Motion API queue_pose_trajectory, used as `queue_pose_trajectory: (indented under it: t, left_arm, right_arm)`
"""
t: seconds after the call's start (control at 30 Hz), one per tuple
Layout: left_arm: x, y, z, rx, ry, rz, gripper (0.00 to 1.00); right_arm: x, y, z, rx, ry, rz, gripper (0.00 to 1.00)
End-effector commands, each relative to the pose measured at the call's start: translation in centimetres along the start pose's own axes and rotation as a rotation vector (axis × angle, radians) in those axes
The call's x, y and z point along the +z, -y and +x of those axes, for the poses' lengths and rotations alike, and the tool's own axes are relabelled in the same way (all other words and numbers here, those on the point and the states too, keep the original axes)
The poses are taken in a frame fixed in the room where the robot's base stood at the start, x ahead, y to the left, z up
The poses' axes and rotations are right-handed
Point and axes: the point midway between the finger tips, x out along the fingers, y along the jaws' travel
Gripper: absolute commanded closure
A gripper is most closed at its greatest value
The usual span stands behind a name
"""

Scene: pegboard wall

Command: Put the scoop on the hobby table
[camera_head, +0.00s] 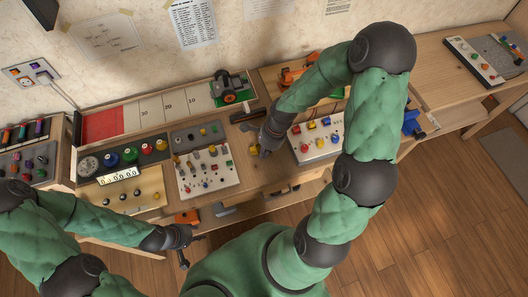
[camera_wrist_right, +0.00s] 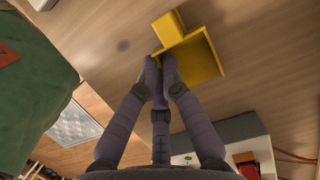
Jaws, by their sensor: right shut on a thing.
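The yellow scoop (camera_wrist_right: 197,58) shows in the right wrist view, with a square open pan and a short block-like part at its upper left. My right gripper (camera_wrist_right: 163,66) is shut on its near edge. In the head view only a small yellow part of the scoop (camera_head: 254,150) shows beside my right gripper (camera_head: 262,148); the gripper hides the rest. It is over the wooden hobby table (camera_head: 248,179); whether the scoop touches the top is unclear. My left gripper (camera_head: 191,249) is low by the table's front edge, its fingers apart and empty.
A grey-white board with colored pegs (camera_head: 208,175) lies left of my right gripper, and a white panel with colored blocks (camera_head: 318,146) lies to its right. A green and black machine (camera_head: 229,88) stands behind.

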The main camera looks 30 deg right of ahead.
Motion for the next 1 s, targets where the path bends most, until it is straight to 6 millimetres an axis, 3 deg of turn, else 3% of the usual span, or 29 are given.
queue_pose_trajectory:
  t: [0.1,0.13,0.17,0.57,0.77,1.0]
  left_arm:
    - [0.0,0.1,0.3,0.0,0.0,0.0,0.6]
    - [0.0,0.1,0.2,0.0,0.0,0.0,0.6]
    - [0.0,0.1,0.2,0.0,0.0,0.0,0.6]
    - [0.0,0.0,0.0,0.0,0.0,0.0,0.6]
    - [0.1,-0.4,-1.1,0.0,0.0,0.0,0.6]
    - [0.1,-1.0,-2.9,0.0,0.0,0.0,0.6]
  right_arm:
    - [-0.1,0.0,0.4,0.0,0.0,0.0,1.0]
    - [-0.1,0.0,0.3,0.0,0.0,0.0,0.85]
    - [-0.1,0.0,0.3,0.0,0.0,0.0,0.83]
    - [0.0,0.0,0.0,0.0,0.0,0.0,0.83]
    - [0.0,0.1,-2.7,-0.004,-0.001,0.001,0.83]
    - [0.0,0.1,-7.7,-0.004,-0.001,0.001,0.83]
